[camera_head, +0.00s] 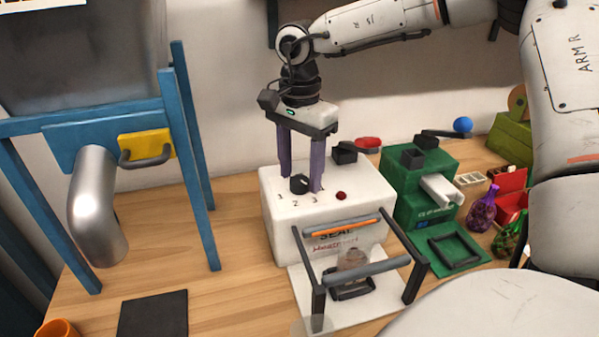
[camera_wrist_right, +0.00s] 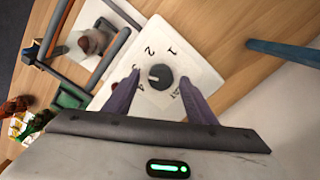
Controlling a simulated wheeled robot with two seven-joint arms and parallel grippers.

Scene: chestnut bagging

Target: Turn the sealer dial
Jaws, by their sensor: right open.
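The white sealer (camera_head: 285,215) stands on the wooden table, with a black dial (camera_head: 299,184) on its top and printed numbers around it. A red button (camera_head: 341,196) sits to the right of the dial. My right gripper (camera_head: 303,188) points down over the sealer, its two purple fingers apart on either side of the dial. In the right wrist view the dial (camera_wrist_right: 161,76) shows between the open fingertips (camera_wrist_right: 162,84), with a gap on each side. A pale mark on the dial points left in that view. My left gripper is not in view.
The sealer's frame with an orange-striped bar (camera_head: 345,225) stands in front, over a clear bag with brown contents (camera_head: 354,262). A green machine (camera_head: 420,185) stands close on the right. A blue stand with a metal chute (camera_head: 97,205) is left. A black mat (camera_head: 153,314) lies front left.

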